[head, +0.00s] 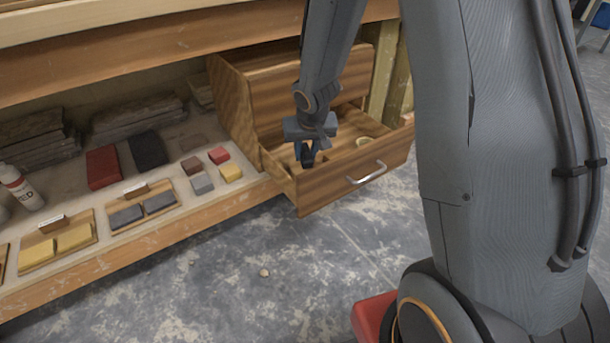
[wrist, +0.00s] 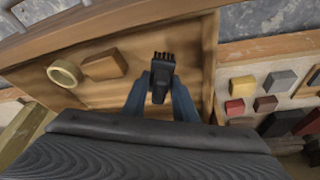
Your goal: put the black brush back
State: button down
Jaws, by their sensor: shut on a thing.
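The black brush (wrist: 161,76) is between the two fingers of my gripper (wrist: 160,98) in the wrist view, with its bristles pointing away from the wrist. My gripper (head: 308,160) is shut on it and sits over the left part of the open wooden drawer (head: 325,190) in the head view. The brush is mostly hidden by the gripper in the head view. Whether the brush touches the drawer floor I cannot tell. The drawer floor also shows in the wrist view (wrist: 105,95).
A tape roll (wrist: 64,73) and a wooden block (wrist: 104,65) lie in the drawer. The drawer front has a metal handle (head: 367,172). On the shelf at left are a red brick (head: 103,167), a dark brick (head: 148,150), small coloured blocks and a white bottle (head: 20,187).

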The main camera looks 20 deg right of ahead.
aim_at(306, 168)
jog(key=shift+f+b, duration=2.95)
jog(key=shift+f, duration=0.15)
jog(key=shift+f, duration=0.15)
jog(key=c, duration=1.4)
grip_release()
jog(key=p+v, duration=0.8)
jog(key=v, duration=0.4)
jog(key=shift+r+p, duration=0.25)
jog(key=shift+p, duration=0.05)
